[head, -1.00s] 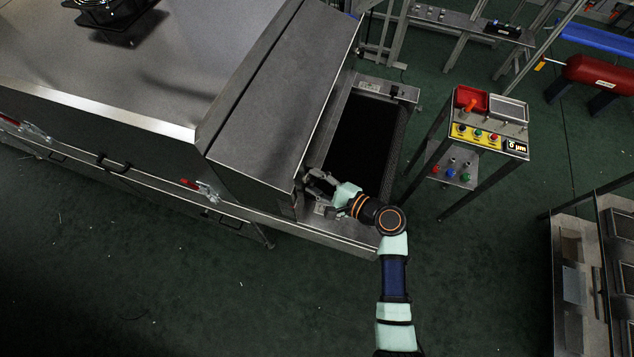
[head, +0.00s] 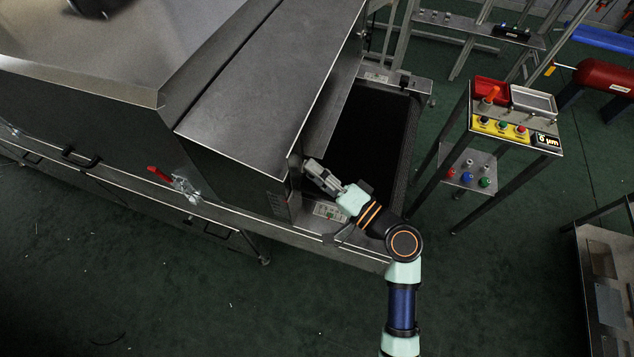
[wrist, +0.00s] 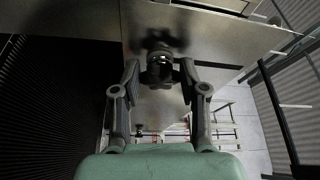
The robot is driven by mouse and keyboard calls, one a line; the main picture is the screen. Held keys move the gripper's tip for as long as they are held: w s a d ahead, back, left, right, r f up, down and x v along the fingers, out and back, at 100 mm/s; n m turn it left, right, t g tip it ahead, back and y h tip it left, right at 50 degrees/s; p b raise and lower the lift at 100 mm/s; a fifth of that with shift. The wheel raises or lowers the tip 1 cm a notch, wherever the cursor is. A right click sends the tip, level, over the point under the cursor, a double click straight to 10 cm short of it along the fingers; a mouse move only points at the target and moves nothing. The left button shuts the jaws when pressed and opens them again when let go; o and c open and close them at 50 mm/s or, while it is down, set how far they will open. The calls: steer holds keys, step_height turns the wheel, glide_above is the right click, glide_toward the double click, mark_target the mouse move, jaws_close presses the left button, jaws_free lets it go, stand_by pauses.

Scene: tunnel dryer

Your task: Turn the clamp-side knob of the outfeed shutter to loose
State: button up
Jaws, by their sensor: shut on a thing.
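A dark round knob (wrist: 160,68) with a lobed rim stands out from a bare metal plate (wrist: 155,105) in the wrist view. My gripper (wrist: 160,75) has one finger on each side of it and is shut on it. In the head view my gripper (head: 314,172) is at the near side of the dryer's outfeed end, against the edge of the sloped metal housing (head: 270,85). There the knob is hidden by the gripper and housing. Any mark for loose or tight cannot be read.
The dark conveyor belt (head: 372,140) runs beside my gripper, with a metal rail (head: 407,150) on its far side. A control stand (head: 515,115) with buttons is at the right. A red-handled latch (head: 160,174) is on the dryer's side. The green floor in front is clear.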

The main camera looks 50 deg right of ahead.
steer(key=shift+f+n+b, duration=0.2)
steer(key=shift+n+b, duration=0.4)
steer(key=shift+b, duration=0.3)
steer(key=shift+r+t, duration=0.15)
steer(key=shift+t, duration=0.15)
steer(key=o, duration=1.1)
steer(key=s, duration=0.4)
steer(key=s+f, duration=0.1)
steer(key=s, duration=0.7)
steer(key=shift+d+f, duration=0.25)
steer(key=shift+f, duration=0.05)
steer(key=shift+w, duration=0.1)
